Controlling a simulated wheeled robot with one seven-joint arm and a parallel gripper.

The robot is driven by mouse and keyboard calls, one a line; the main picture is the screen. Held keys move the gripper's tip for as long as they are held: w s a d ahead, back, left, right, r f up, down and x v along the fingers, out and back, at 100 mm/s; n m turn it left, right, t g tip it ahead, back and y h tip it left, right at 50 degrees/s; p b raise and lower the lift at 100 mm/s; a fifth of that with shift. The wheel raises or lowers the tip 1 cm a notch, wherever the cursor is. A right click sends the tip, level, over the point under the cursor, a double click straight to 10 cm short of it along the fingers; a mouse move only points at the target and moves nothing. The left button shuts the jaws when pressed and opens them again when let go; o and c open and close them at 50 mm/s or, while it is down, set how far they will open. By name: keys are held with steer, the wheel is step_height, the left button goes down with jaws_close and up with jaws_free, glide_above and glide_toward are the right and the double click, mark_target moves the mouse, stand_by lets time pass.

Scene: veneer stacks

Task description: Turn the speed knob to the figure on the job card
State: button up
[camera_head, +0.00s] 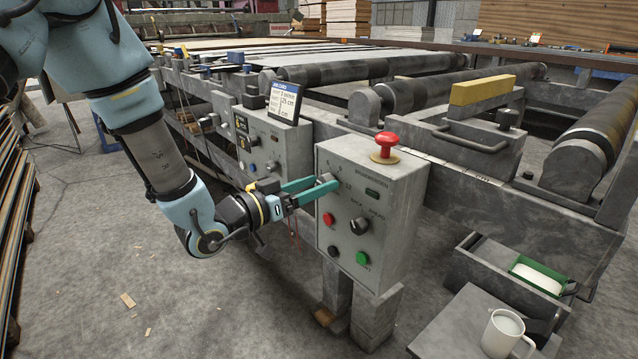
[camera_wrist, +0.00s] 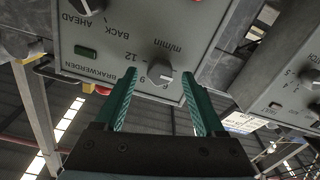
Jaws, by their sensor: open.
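The speed knob (camera_wrist: 160,72) is a grey pointer knob below the lettering "m/min" in the wrist view. The figures 9 and 12 show beside it; its exact setting is hard to tell. My gripper (camera_head: 325,183) has teal fingers, open, at the upper left of the grey control box (camera_head: 398,222). In the wrist view its fingers stand on either side of the knob, with gaps visible; I cannot tell whether the tips reach around it. In the head view the fingers largely hide the knob. The job card (camera_head: 286,101) stands on a panel behind; its small lettering is not surely readable.
The box also carries a red mushroom button (camera_head: 386,146), a black selector (camera_head: 359,225), a red button (camera_head: 328,219) and a green button (camera_head: 362,258). Rollers (camera_head: 420,93) lie behind. A white mug (camera_head: 502,334) stands at the lower right. The floor at the left is mostly open.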

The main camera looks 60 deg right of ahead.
steer(key=v, duration=0.9)
steer(key=shift+a, duration=0.25)
steer(key=shift+w, duration=0.1)
steer(key=w+a+f+n+t+y, duration=0.25)
steer(key=w+a+t, duration=0.25)
steer(key=w, duration=0.5)
steer(key=w+a+f+n+t+y, duration=0.1)
steer(key=w+a+n+t+y, duration=0.3)
steer(key=w, duration=0.6)
steer(key=w+a+n+t+y, duration=0.1)
steer(key=w+a+n+y, duration=0.25)
steer(key=a, duration=0.85)
steer(key=w+a+n+t+y, duration=0.15)
steer(key=w+a+y, duration=0.25)
steer(key=a, duration=0.8)
steer(key=s+a+r+n+g+y, duration=0.1)
steer(key=s+a+n+g+y, duration=0.15)
steer(key=s+a, duration=0.35)
steer(key=s+a+n+g+y, duration=0.15)
steer(key=s+a+n, duration=0.25)
steer(key=a, duration=0.4)
step_height(320, 180, up, 26)
steer(key=h+p, duration=0.1)
steer(key=p, duration=2.5)
steer(key=shift+w+p, duration=0.25)
steer(key=shift+p, duration=0.05)
